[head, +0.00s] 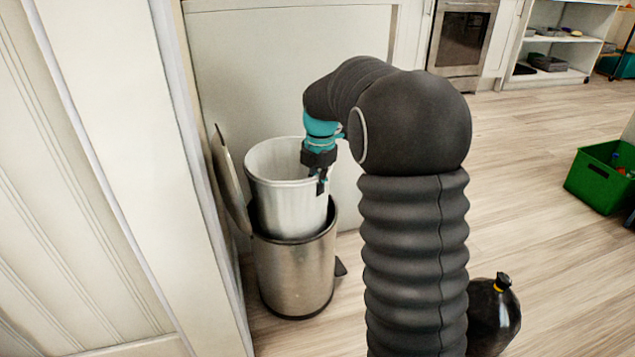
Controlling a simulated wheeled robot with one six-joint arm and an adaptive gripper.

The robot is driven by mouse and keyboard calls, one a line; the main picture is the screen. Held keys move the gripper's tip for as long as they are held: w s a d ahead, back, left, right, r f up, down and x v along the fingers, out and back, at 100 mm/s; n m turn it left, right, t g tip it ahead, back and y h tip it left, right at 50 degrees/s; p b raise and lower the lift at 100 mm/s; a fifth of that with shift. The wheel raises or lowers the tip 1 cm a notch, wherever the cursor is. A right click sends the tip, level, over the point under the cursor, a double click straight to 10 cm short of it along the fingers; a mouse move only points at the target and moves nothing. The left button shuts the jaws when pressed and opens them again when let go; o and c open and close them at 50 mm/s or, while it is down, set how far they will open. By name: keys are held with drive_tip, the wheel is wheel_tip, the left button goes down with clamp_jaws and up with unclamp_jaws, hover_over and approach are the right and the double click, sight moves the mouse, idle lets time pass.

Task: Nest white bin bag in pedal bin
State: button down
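The pedal bin (295,275) is a brushed-metal cylinder standing upright on the floor, with its round lid (230,180) swung up at the left. The white bin bag (285,207) looks like a stiff, open-topped white tub. Its lower part is inside the pedal bin's mouth, and its upper part rises well above the bin's rim, leaning slightly. My gripper (321,184) points down at the bag's right front rim, with a dark finger over the outer wall. It appears shut on that rim; the inner finger is hidden. The bag's bottom is hidden inside the bin.
A white panel and door frame (115,110) stand close at the left, with a cabinet wall behind the bin. A black tied bag (492,312) lies on the floor at the lower right. A green crate (600,180) stands farther right. The wooden floor between is clear.

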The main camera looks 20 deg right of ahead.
sight(319, 203)
wheel_tip(319, 203, down, 17)
drive_tip(key=shift+f, duration=0.15)
idle(2.2)
drive_tip(key=c, duration=1.2)
unclamp_jaws()
drive_tip(key=shift+c, duration=0.2)
drive_tip(key=r, duration=1.2)
drive_tip(key=shift+s+d, duration=0.2)
drive_tip(key=shift+s, duration=0.05)
